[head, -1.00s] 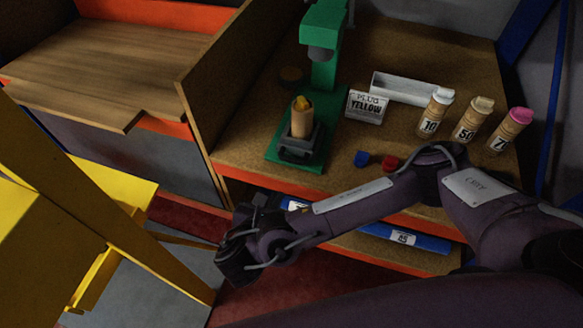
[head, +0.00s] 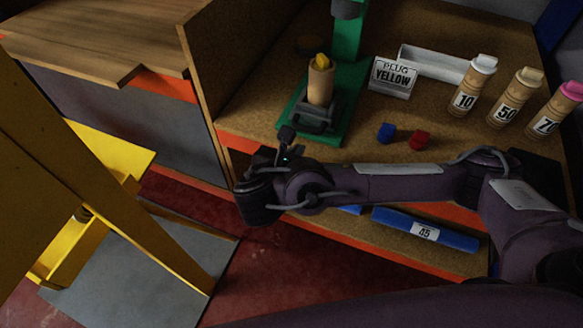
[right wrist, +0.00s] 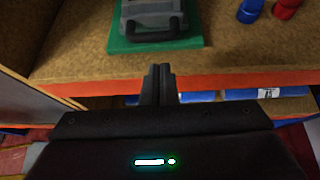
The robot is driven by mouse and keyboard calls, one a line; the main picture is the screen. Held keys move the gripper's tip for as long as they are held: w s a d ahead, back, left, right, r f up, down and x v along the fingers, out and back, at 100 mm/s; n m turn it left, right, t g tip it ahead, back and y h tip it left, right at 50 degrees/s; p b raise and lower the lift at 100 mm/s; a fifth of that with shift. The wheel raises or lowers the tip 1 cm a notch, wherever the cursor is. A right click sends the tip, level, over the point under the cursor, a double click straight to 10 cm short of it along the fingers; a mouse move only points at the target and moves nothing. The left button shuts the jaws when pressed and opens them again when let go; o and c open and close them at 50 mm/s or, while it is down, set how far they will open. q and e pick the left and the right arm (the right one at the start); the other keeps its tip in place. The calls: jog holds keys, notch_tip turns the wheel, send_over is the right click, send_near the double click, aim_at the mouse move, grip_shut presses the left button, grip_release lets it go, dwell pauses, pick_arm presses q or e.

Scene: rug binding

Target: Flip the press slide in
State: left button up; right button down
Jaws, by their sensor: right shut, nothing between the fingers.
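The green press (head: 349,40) stands on the cork-topped bench. Its grey slide (head: 318,117) sits at the front of the green base with a dark handle facing me. A tan tube with a yellow plug (head: 320,79) stands upright on the slide. My right gripper (head: 286,135) is shut and empty in front of the bench edge, short of the slide. In the right wrist view the shut fingers (right wrist: 159,72) point at the bench edge, with the slide and its handle (right wrist: 152,27) beyond them. My left gripper is not in view.
A blue plug (head: 386,132) and a red plug (head: 420,139) lie right of the press. A "PLUG YELLOW" sign (head: 393,76), a white tray (head: 432,63) and capped, numbered tubes (head: 474,84) stand further right. A wooden partition (head: 235,50) rises on the left. A yellow frame (head: 120,190) stands at the left.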

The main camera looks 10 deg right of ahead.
aim_at(310, 131)
pick_arm(q)
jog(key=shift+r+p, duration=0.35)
jog(key=shift+p, duration=0.55)
pick_arm(e)
jog(key=shift+w+r+x, duration=0.1)
jog(key=shift+r+x, duration=0.05)
jog(key=shift+x, duration=0.9)
jog(key=shift+w+r+x, duration=0.1)
jog(key=shift+r+x, duration=0.05)
jog(key=shift+x, duration=0.95)
jog(key=shift+r+x, duration=0.15)
jog(key=shift+x, duration=0.9)
jog(key=shift+w+d, duration=0.1)
jog(key=shift+d, duration=0.05)
